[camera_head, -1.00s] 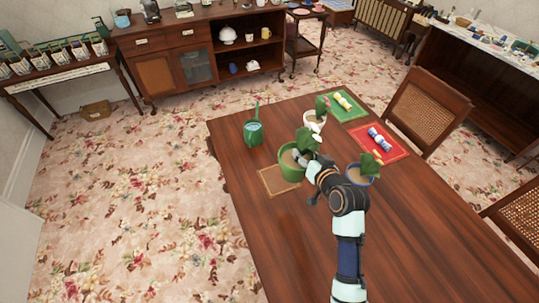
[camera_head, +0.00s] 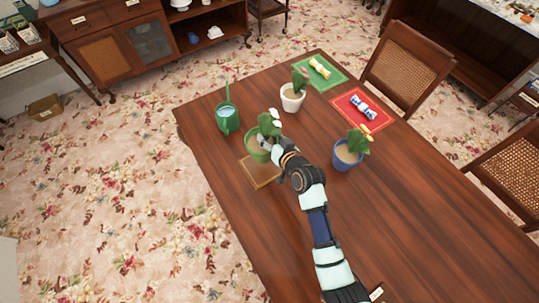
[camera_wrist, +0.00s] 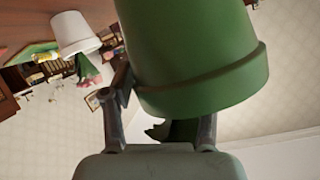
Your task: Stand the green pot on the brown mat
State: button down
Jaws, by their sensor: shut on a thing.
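The green pot (camera_head: 257,152) holds soil and a leafy cactus with a pale flower. In the head view it looks upright and overlaps the far edge of the brown mat (camera_head: 262,175). I cannot tell whether its base touches the mat or hangs above it. My gripper (camera_head: 274,148) is at the pot's right side, shut on its rim. In the wrist view the green pot (camera_wrist: 195,55) fills the top middle, appearing upside down, with the rim between the fingers (camera_wrist: 160,125). The near part of the mat is bare.
A green watering can (camera_head: 228,117) stands behind left of the mat. A white potted plant (camera_head: 292,98) and a blue potted plant (camera_head: 347,156) stand behind and to the right. Green (camera_head: 333,81) and red (camera_head: 380,118) mats hold rolled cloths. The table's left edge is near.

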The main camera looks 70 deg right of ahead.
notch_tip(320, 180, down, 9)
jog(key=b, duration=0.2)
jog(key=shift+d+r+b, duration=0.1)
jog(key=shift+b, duration=0.2)
jog(key=shift+f, duration=0.2)
jog(key=shift+c, duration=1.5)
grip_release()
jog(key=shift+r, duration=0.3)
jog(key=p+v, duration=0.2)
jog(key=v, duration=0.9)
jog(key=shift+s+a, duration=0.25)
jog(key=shift+a, duration=0.1)
